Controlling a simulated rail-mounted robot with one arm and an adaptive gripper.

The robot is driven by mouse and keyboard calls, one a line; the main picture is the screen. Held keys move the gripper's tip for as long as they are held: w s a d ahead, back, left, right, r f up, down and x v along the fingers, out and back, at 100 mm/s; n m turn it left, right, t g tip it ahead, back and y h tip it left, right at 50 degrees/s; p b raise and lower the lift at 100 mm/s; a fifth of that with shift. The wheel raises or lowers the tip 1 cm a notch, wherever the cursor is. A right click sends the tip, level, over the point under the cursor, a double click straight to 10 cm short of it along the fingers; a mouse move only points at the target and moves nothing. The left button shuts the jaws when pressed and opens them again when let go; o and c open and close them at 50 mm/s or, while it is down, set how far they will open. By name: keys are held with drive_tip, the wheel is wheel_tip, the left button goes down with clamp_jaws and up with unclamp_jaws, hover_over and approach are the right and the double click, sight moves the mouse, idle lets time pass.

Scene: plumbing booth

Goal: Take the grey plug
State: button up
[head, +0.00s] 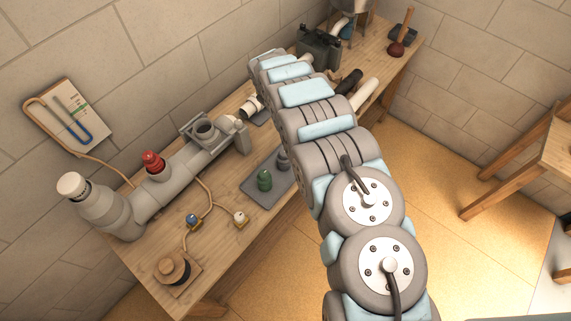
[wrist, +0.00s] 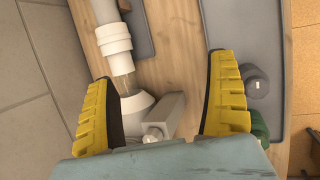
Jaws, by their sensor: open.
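The grey plug (head: 283,160) stands on a dark grey tray (head: 262,193) on the workbench, beside the green plug (head: 265,180). In the head view my arm partly covers that tray. In the wrist view the grey plug (wrist: 257,82) lies just right of my right finger, outside the jaws. In the head view the gripper is hidden behind my arm.
A large grey pipe assembly (head: 165,188) with a red valve cap (head: 153,162) runs along the wall side of the bench. A white pipe piece (wrist: 114,40) shows near the left finger. Blue and white knobs sit at the bench's near end.

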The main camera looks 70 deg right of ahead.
sight(285, 153)
drive_tip(key=s+a+f+n+g+y+b, duration=0.25)
drive_tip(key=s+a+y+b, duration=0.2)
drive_tip(key=s+a, duration=0.45)
drive_tip(key=shift+t, duration=0.35)
drive_tip(key=shift+a+f, duration=0.2)
drive_tip(key=shift+f, duration=6.2)
drive_tip(key=shift+f, duration=0.1)
drive_tip(key=shift+w+a+f+b, duration=0.1)
drive_tip(key=shift+w+f+b, duration=0.1)
drive_tip(key=shift+f, duration=0.45)
drive_tip(key=shift+w+f+b, duration=0.1)
drive_tip(key=shift+f+b, duration=0.15)
drive_tip(key=shift+f, duration=0.35)
drive_tip(key=shift+w+a+f+b, duration=0.1)
drive_tip(key=shift+f+b, duration=0.1)
drive_tip(key=shift+f, duration=0.45)
drive_tip(key=shift+s+d+f, duration=0.1)
drive_tip(key=shift+f, duration=0.5)
